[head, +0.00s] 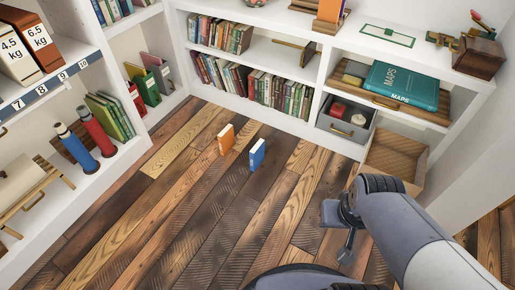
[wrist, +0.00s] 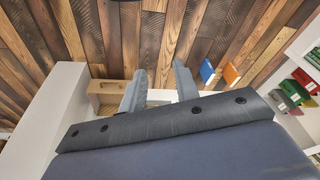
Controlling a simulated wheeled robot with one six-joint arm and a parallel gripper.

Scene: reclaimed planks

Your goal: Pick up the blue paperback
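The blue paperback (head: 257,154) stands upright on the plank floor, to the right of an orange paperback (head: 226,139) and apart from it. In the wrist view the blue paperback (wrist: 207,71) shows beyond my fingers, to their right, with the orange paperback (wrist: 231,74) just right of it. My gripper (head: 345,228) is at the right of the head view, above the floor and well away from the blue paperback. In the wrist view the two fingers of my gripper (wrist: 160,90) stand apart with nothing between them.
White shelves with books (head: 270,92) line the back wall. A tan open box (head: 395,158) and a grey bin (head: 345,122) stand at the right. Red and blue bottles (head: 95,130) are on the left shelf. The plank floor (head: 190,215) around the two paperbacks is clear.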

